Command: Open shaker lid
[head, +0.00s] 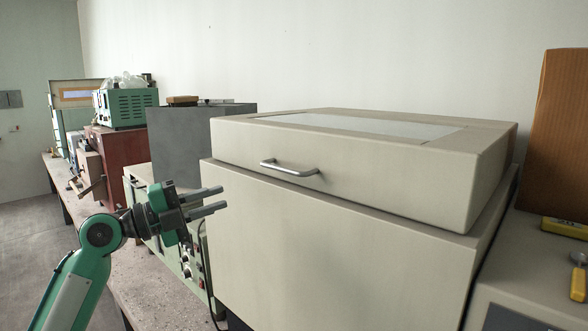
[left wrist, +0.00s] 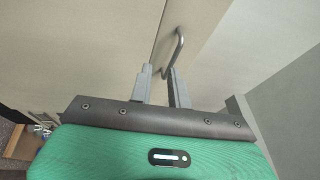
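The shaker is a large beige box with a flat lid (head: 380,165) that has a window on top; the lid looks closed on the body (head: 330,250). A metal bar handle (head: 290,169) sits on the lid's front face. My left gripper (head: 218,199) is left of the shaker and lower than the handle, its two fingers apart with nothing between them. In the left wrist view the handle (left wrist: 178,50) appears just beyond the fingertips (left wrist: 158,70), apparently not held. My right gripper is in neither view.
The shaker stands on a concrete bench (head: 140,280). A grey box (head: 185,140), a green device (head: 130,107) and a red-brown cabinet (head: 115,150) stand to its left. At right are an orange-brown block (head: 560,135) and a yellow-handled tool (head: 578,280).

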